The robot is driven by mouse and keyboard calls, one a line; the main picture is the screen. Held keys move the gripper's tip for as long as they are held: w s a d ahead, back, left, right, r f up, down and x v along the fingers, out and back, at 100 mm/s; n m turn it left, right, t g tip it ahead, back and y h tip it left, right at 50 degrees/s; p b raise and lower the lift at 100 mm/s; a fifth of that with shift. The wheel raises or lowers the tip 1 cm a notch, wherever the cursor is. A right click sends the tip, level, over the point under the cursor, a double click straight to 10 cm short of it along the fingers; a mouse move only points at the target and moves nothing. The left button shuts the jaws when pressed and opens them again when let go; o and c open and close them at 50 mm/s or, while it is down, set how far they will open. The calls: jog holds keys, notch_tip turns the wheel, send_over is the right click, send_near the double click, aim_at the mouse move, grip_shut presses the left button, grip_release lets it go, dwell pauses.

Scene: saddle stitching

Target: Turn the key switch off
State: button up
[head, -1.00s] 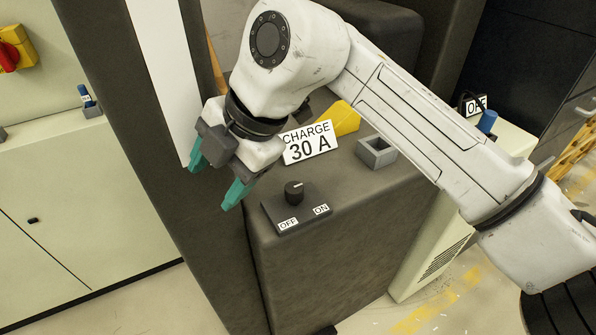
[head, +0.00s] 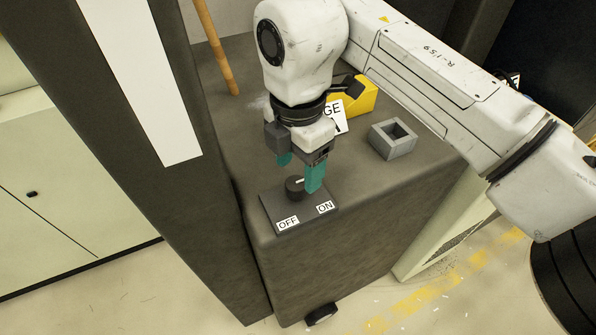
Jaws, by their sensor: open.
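The key switch is a black round knob (head: 293,188) on a dark plate (head: 283,210) on top of the dark cabinet. The plate has an OFF label (head: 287,223) at the left and an ON label (head: 325,207) at the right. A light mark shows on the knob's top, pointing to the right, toward the ON side. My gripper (head: 299,173) is open, with its teal fingertips pointing down at the knob. One finger is at the knob's right and the other is behind it to the left. I cannot tell whether they touch it.
A white CHARGE sign (head: 335,116), partly hidden by my gripper, stands behind with a yellow block (head: 361,97). A grey square socket (head: 391,140) sits to the right. A dark post with a white strip (head: 150,80) rises at the left.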

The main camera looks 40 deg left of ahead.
aim_at(298, 181)
jog(key=shift+f, duration=1.7)
jog(key=shift+c, duration=0.5)
jog(key=c, duration=1)
jog(key=shift+o, duration=0.2)
